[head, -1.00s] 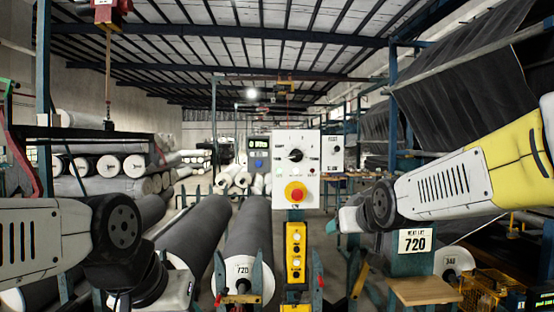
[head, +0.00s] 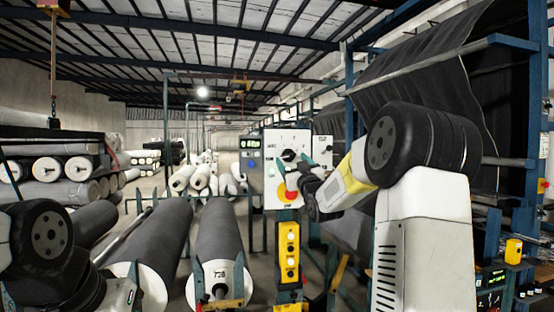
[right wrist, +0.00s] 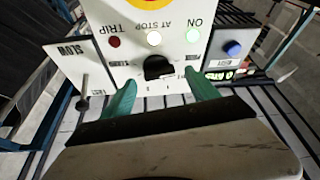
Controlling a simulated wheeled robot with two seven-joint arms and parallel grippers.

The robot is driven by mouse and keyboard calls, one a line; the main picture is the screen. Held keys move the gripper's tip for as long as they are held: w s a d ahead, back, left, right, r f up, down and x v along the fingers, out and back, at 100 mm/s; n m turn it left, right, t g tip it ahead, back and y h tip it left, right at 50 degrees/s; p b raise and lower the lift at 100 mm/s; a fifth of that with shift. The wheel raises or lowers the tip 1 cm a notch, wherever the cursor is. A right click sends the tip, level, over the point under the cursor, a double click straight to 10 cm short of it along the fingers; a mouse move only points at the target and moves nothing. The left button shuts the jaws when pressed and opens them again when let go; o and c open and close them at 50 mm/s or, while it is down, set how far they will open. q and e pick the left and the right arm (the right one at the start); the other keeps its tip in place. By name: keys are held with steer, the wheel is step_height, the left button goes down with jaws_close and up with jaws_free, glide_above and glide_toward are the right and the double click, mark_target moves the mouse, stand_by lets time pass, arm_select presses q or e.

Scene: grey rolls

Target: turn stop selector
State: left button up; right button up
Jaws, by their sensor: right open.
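The stop selector is a black knob (head: 289,155) on a white control panel (head: 271,192). In the right wrist view the panel appears upside down, with the black knob (right wrist: 157,67) below the lamps. My right gripper (head: 295,166) is open in front of the panel. In the right wrist view its two teal fingers (right wrist: 160,94) stand apart, one on each side of the knob; I cannot tell whether they touch it. A red and yellow stop button (head: 290,192) sits lower on the panel, partly behind my gripper. My left gripper (head: 122,292) is low at the left, its fingers unclear.
A yellow button box (head: 289,252) is below the panel. A grey box with a display (head: 250,160) stands left of it, and a second white panel (head: 322,150) stands right, partly hidden by my arm. Grey rolls (head: 218,240) lie below and left. Blue racks stand right.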

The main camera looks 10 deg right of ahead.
mark_target(289, 156)
steer(key=shift+x, duration=1.5)
steer(key=c, duration=1.3)
steer(key=shift+m, duration=0.4)
steer(key=m+h, duration=0.3)
steer(key=m, duration=0.2)
steer(key=shift+a, duration=0.15)
steer(key=shift+r+m+h, duration=0.1)
steer(key=shift+m+h, duration=0.6)
steer(key=shift+m, duration=0.65)
steer(key=shift+m+h, duration=0.7)
steer(key=shift+m, duration=0.65)
steer(key=shift+m+g, duration=0.3)
steer(key=shift+g, duration=0.1)
